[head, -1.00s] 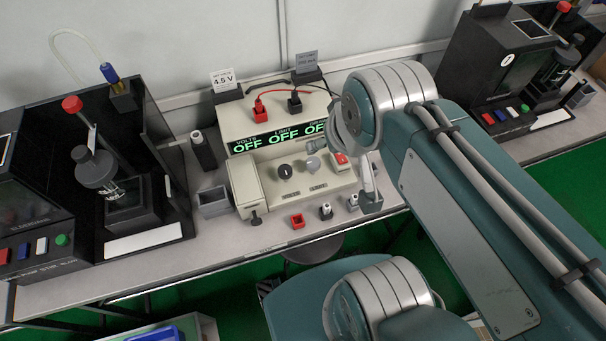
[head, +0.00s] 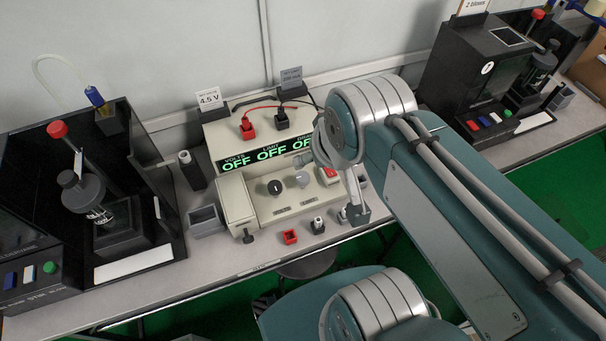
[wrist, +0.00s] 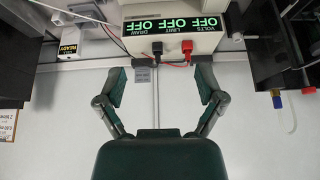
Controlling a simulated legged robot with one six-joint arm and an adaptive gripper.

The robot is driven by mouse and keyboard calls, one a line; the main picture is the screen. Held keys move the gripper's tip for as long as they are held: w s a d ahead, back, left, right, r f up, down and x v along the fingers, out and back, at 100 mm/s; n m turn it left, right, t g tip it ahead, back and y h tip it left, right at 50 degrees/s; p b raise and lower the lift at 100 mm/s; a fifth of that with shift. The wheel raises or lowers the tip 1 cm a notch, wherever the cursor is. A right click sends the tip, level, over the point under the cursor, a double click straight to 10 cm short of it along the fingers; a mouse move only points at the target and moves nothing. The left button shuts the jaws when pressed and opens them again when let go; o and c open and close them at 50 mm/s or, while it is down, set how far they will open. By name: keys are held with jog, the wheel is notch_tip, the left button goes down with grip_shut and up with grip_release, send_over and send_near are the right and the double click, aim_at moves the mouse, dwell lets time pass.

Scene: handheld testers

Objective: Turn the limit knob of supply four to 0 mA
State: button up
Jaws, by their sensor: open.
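The cream power supply (head: 225,133) stands on the bench against the wall. Its display (head: 268,154) reads OFF under volts, limit and draw; it also shows, upside down, in the wrist view (wrist: 181,27). On its front deck are a black knob (head: 275,187) on the left and a grey knob (head: 302,179) on the right, above a label that seems to read limit. My gripper (wrist: 160,84) is open and empty in the wrist view, pointing toward the wall and supply top, apart from the knobs. The knobs are outside the wrist view.
Red (head: 247,126) and black (head: 281,117) plugs with leads stand on the supply's top. A red button (head: 329,172) sits right of the knobs. Small blocks lie in front. Black testers (head: 150,170) flank both sides.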

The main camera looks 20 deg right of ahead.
jog(key=w+d+f+m+g, duration=0.1)
jog(key=w+f+m+g, duration=0.2)
jog(key=w+f+m, duration=0.45)
jog(key=m+g, duration=0.3)
jog(key=m, duration=0.5)
send_near(303, 176)
notch_tip(303, 176, down, 10)
jog(key=shift+s+r, duration=0.1)
jog(key=c, duration=1.1)
